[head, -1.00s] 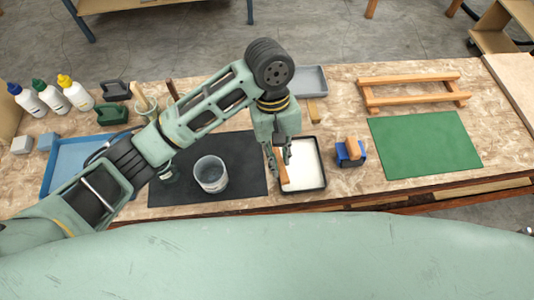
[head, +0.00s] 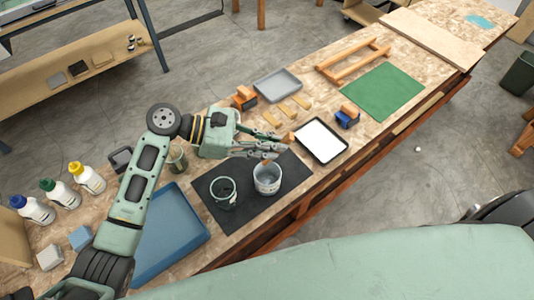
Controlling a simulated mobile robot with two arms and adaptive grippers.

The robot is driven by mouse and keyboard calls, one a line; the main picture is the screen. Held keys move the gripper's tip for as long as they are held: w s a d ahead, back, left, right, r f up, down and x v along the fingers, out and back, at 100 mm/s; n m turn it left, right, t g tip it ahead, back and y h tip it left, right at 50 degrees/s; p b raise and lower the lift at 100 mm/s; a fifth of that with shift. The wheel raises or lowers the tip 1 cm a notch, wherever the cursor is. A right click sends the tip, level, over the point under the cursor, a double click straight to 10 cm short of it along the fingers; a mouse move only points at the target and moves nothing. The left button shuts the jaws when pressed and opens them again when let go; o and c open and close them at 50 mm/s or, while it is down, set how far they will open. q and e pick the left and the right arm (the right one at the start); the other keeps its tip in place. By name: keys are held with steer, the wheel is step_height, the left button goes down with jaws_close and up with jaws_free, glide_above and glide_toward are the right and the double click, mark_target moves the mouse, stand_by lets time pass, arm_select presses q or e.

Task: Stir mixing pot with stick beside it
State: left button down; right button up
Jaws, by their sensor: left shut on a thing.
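The mixing pot (head: 267,181), a light grey round pot with an open top, stands on the black mat (head: 292,172). My left gripper (head: 276,149) is shut on a wooden stick (head: 289,138), just above and behind the pot. The stick's orange-brown end sticks out past the fingers. Its other end points down at the pot's rim; I cannot tell whether it is inside. The fingers hide the middle of the stick. My right gripper is not in view.
A dark see-through container (head: 223,194) stands left of the pot. A black-rimmed tray with white inside (head: 321,141) is at the right. A blue tray (head: 170,235), bottles (head: 88,178) and wooden blocks (head: 286,111) are around. The green mat (head: 383,92) is bare.

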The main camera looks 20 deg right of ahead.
mark_target(279, 153)
arm_select(q)
steer(key=shift+d+f, duration=0.25)
steer(key=shift+s+d+f+b, duration=0.1)
steer(key=shift+d+f+b, duration=0.45)
steer(key=shift+b, duration=0.25)
steer(key=shift+s+d+f+b, duration=0.2)
steer(key=shift+s+f+b, duration=0.05)
steer(key=shift+f+b, duration=0.35)
step_height(279, 153, down, 10)
steer(key=w+a+b, duration=0.1)
steer(key=b, duration=0.5)
steer(key=shift+a+f+b, duration=0.15)
steer(key=shift+a+b, duration=0.05)
steer(key=shift+b, duration=0.1)
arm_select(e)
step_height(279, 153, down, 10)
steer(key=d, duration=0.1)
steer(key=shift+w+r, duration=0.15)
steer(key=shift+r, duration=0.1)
